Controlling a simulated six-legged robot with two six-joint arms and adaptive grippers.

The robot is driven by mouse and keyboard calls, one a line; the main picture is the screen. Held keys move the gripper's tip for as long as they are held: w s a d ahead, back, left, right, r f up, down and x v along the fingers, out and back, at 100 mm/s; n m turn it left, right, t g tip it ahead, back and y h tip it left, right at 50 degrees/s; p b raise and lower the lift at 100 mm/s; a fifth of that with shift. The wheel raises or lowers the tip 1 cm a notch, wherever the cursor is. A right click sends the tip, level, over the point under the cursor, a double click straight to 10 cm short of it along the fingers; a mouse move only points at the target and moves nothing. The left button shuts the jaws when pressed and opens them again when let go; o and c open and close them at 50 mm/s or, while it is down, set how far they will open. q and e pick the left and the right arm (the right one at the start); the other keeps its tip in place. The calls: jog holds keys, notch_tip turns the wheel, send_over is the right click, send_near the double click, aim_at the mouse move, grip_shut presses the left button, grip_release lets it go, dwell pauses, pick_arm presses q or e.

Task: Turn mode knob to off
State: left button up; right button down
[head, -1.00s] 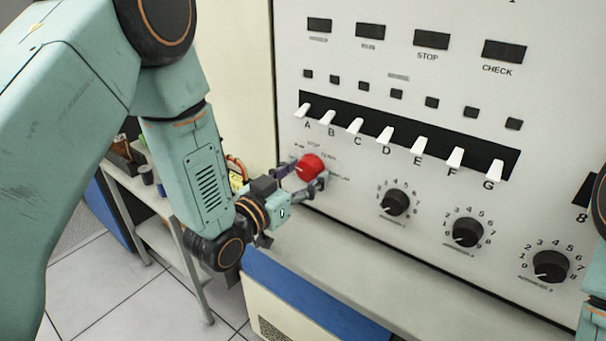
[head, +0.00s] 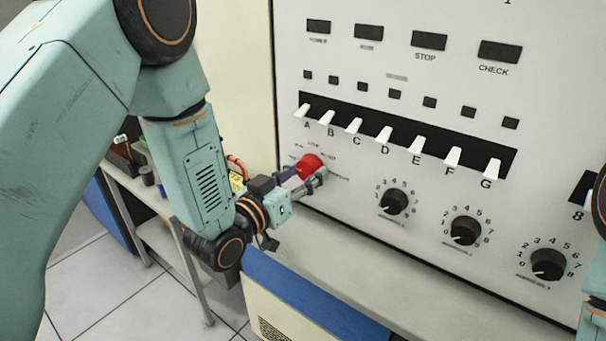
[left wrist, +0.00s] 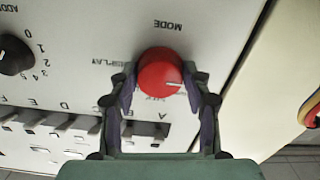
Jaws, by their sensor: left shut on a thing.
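The red mode knob (head: 308,166) is on the lower left of the white panel, below switch A. In the left wrist view the knob (left wrist: 161,75) shows a white pointer line toward the right, with the word MODE printed beside it; part of its label ring is hidden. My left gripper (head: 306,176) is shut on the knob, with one finger on each side of it. The fingers also show in the left wrist view (left wrist: 162,92). My right gripper is not in view; only a piece of my right arm shows at the right edge.
A row of white toggle switches (head: 385,134) lies above and right of the knob. Several black dials (head: 394,201) sit to its right. A grey ledge (head: 370,262) runs below the panel. A shelf (head: 165,240) stands behind my left arm.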

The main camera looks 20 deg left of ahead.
pick_arm(q)
jog(key=o, duration=1.2)
jog(key=shift+c, duration=0.2)
jog(key=v, duration=1.2)
jog(key=shift+s, duration=0.1)
